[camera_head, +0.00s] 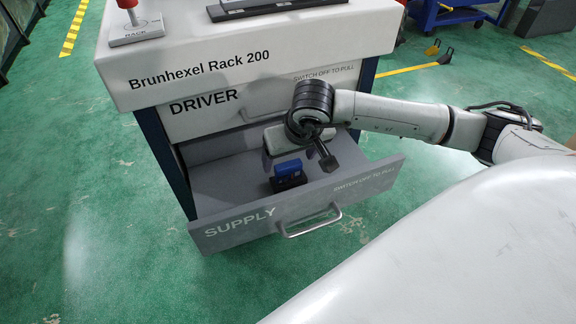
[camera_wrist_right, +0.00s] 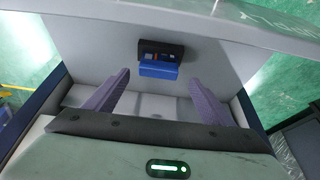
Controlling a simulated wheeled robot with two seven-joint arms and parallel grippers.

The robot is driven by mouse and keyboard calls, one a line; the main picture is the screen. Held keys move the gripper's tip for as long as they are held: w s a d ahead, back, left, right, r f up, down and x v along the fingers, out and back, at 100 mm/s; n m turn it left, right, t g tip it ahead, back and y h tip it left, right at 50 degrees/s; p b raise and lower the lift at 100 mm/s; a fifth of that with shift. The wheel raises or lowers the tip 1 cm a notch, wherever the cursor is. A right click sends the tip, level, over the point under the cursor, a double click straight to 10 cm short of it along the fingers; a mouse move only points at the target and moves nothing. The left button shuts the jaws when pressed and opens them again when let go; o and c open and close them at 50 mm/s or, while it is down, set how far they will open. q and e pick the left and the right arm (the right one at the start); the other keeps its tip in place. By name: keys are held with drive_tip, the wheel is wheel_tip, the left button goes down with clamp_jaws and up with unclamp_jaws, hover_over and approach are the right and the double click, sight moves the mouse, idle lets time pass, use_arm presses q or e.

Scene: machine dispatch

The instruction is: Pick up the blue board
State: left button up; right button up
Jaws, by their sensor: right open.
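The blue board (camera_head: 289,169) sits upright in a small black holder (camera_head: 290,183) on the floor of the open SUPPLY drawer (camera_head: 225,192). My right gripper (camera_head: 300,148) is over the drawer, above and just behind the board; its fingers are partly hidden in the head view. In the right wrist view the two fingers (camera_wrist_right: 156,95) are spread wide with nothing between them. The blue board (camera_wrist_right: 158,70) shows there ahead of the fingertips, between their lines and apart from them. My left gripper is not in view.
The drawer's front panel (camera_head: 353,191) with its metal handle (camera_head: 309,224) stands in front of the board. The closed DRIVER drawer (camera_head: 250,103) is above and behind. A red knob (camera_head: 128,4) stands on the rack top. Green floor is free at the left.

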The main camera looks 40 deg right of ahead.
sight(288, 164)
drive_tip(key=b+x, duration=0.1)
drive_tip(key=x, duration=0.4)
drive_tip(key=shift+s+d, duration=0.1)
drive_tip(key=shift+s, duration=0.05)
drive_tip(key=c, duration=1.2)
